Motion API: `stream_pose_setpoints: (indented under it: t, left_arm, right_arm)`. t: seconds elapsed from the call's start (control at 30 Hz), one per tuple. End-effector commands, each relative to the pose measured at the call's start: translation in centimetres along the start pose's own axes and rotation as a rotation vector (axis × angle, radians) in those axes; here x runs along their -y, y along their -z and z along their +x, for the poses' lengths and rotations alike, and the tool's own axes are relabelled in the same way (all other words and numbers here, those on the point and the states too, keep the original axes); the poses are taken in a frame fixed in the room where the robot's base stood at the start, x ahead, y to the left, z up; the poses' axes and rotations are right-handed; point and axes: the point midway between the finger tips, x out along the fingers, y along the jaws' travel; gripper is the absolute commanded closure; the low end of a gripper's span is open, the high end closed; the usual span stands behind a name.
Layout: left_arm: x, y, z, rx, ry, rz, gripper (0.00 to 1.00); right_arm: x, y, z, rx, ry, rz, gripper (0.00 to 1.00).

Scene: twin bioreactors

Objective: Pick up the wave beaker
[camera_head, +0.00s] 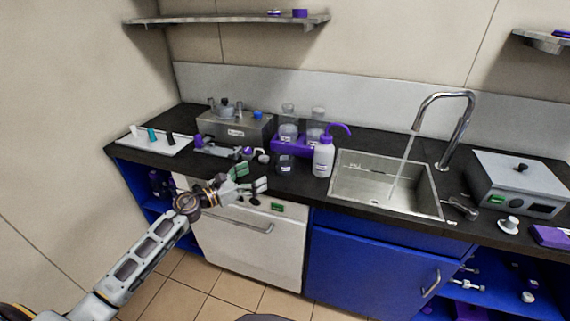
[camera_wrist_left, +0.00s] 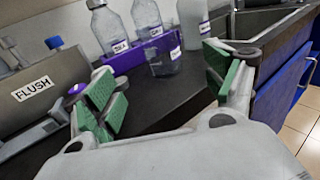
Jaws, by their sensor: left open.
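A small clear beaker (camera_head: 284,166) stands on the dark counter in front of the purple rack; I take it for the wave beaker, though its label is too small to read. In the left wrist view the clear beaker (camera_wrist_left: 164,66) shows beyond the gap between my fingers, apart from them. My left gripper (camera_head: 250,179) is open and empty, near the counter's front edge, to the left of the beaker. Its green-padded fingers (camera_wrist_left: 161,90) also show in the left wrist view. My right gripper is not in view.
The purple rack (camera_head: 281,149) holds clear bottles behind the beaker. A white wash bottle (camera_head: 323,159) stands close on the beaker's right, then the sink (camera_head: 344,186) with running water. A metal box labelled FLUSH (camera_wrist_left: 45,95) and a white tray (camera_head: 165,147) lie to the left.

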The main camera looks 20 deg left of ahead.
Motion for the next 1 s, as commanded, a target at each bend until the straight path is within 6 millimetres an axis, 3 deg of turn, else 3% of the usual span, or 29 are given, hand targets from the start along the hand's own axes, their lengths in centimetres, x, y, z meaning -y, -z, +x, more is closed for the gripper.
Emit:
stream_pose_setpoints:
  t: [0.47,1.0]
  left_arm:
    - [0.0,-0.1,0.4,0.002,-0.001,-0.002,0.15]
    - [0.0,-0.1,4.2,0.003,-0.001,-0.003,0.15]
  right_arm:
    - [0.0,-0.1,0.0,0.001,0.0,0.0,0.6]
    - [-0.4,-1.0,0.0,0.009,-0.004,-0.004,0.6]
